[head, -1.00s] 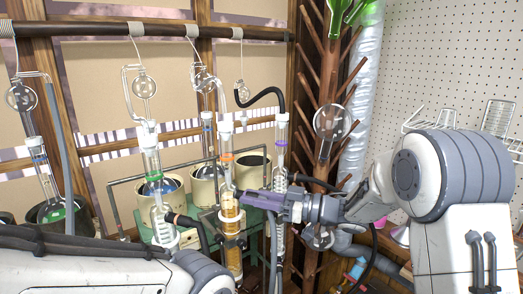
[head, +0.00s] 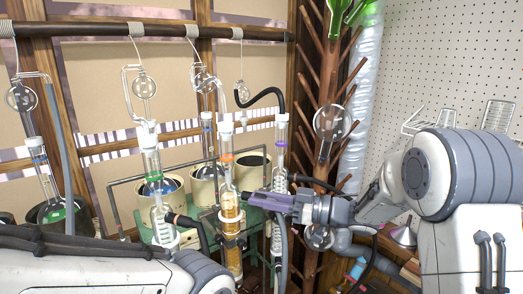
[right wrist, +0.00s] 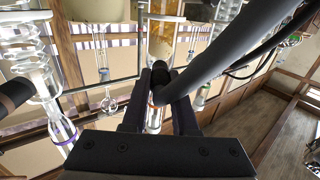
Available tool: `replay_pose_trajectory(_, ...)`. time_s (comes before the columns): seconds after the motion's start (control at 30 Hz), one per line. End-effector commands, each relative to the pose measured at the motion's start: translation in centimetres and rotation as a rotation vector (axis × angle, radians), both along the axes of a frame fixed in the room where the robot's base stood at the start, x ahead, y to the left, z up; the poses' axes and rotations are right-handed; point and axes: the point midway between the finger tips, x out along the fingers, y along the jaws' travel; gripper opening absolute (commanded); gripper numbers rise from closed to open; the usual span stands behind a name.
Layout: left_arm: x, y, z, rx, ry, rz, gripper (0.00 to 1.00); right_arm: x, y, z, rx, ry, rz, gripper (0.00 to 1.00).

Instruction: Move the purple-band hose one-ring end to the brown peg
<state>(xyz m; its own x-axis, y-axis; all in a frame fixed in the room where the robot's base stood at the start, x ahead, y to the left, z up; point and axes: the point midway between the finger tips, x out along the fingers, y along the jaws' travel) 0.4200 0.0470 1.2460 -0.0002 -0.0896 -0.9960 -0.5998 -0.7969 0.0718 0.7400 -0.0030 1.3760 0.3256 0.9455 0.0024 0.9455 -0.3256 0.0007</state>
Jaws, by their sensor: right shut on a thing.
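My right gripper (head: 268,202), with purple fingers, is shut beside the amber-filled column. In the right wrist view its fingers (right wrist: 168,92) close on a black hose (right wrist: 218,62), which runs to the upper right; the ring marks on its end cannot be made out. A glass condenser with a purple band (head: 282,120) stands behind the gripper; the band also shows at left in the right wrist view (right wrist: 66,138).
An orange-band column with amber filling (head: 230,212) stands just left of the right fingertips. A green-band condenser (head: 151,165) stands farther left. A wooden rack with brown prongs (head: 327,85) rises behind at right. Glassware and hoses crowd the space.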

Motion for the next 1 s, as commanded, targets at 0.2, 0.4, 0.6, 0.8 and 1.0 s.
replay_pose_trajectory(0.2,0.0,0.0,0.0,0.000,0.000,0.000,0.50,-0.3,-0.9,0.0,0.000,-0.001,-0.001,0.00)
replay_pose_trajectory(0.4,0.0,0.0,0.1,0.000,0.000,0.000,0.50,-0.5,-1.6,0.0,0.000,-0.001,-0.001,0.00)
replay_pose_trajectory(0.6,0.0,0.0,0.1,0.000,0.000,0.000,0.50,-0.8,-2.4,0.0,-0.001,0.000,-0.001,0.00)
replay_pose_trajectory(0.8,0.0,0.0,0.2,0.000,0.000,0.000,0.50,-1.1,-3.2,0.0,-0.001,0.000,-0.002,0.00)
replay_pose_trajectory(1.0,0.0,0.0,0.2,0.000,0.000,0.000,0.50,-1.3,-3.6,0.0,0.000,0.000,0.000,0.00)
